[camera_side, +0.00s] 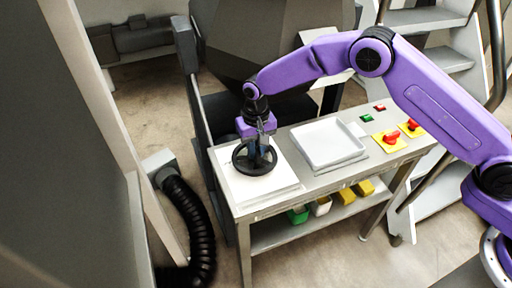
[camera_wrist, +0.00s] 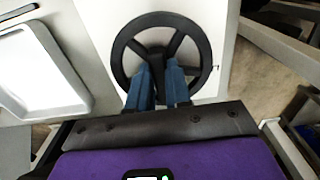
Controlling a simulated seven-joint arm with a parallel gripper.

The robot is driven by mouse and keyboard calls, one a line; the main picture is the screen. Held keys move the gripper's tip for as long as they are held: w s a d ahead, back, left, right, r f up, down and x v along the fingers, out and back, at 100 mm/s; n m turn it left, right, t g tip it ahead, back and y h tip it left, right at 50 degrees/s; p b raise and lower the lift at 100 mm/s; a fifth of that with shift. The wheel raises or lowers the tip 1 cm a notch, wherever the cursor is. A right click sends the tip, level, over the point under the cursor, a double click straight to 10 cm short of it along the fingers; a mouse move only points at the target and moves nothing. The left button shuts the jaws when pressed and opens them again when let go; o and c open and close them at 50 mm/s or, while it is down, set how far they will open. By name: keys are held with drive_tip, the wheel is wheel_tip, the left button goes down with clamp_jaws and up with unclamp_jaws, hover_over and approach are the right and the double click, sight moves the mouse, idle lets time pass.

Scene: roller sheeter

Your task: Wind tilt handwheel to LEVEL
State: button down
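The tilt handwheel (camera_wrist: 119,46) is a black spoked wheel lying over a white plate (camera_wrist: 95,18). In the side view the handwheel (camera_side: 237,165) is at the left end of the steel table. My gripper (camera_side: 262,150) points down over it. In the wrist view the two blue fingers of my gripper (camera_wrist: 160,75) reach into the wheel near its hub, with a narrow gap between them. They hide the near part of the hub and spokes. I cannot tell whether they press on anything. A small mark (camera_wrist: 215,67) shows beside the rim; no LEVEL lettering is readable.
A white tray (camera_side: 328,164) sits right of the wheel. Red knobs on yellow plates (camera_side: 390,138), a green button (camera_side: 367,118) and a red button (camera_side: 380,108) are farther right. Yellow bins (camera_side: 363,188) stand on the lower shelf. A dark machine body (camera_side: 245,42) rises behind the table.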

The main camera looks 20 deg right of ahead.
drive_tip(key=shift+n, duration=0.3)
drive_tip(key=n, duration=0.3)
drive_tip(key=shift+d, duration=0.2)
drive_tip(key=n, duration=0.4)
drive_tip(key=shift+w+d, duration=0.1)
drive_tip(key=shift+d, duration=0.05)
drive_tip(key=n, duration=0.3)
drive_tip(key=shift+w+d+n, duration=0.1)
drive_tip(key=shift+w+n, duration=0.05)
drive_tip(key=shift+n, duration=0.15)
drive_tip(key=shift+w+d+n, duration=0.1)
drive_tip(key=shift+w+n, duration=0.05)
drive_tip(key=shift+n, duration=1.65)
drive_tip(key=c, duration=1)
unclamp_jaws()
drive_tip(key=shift+c, duration=0.2)
wheel_tip(320, 180, up, 18)
drive_tip(key=shift+f, duration=0.25)
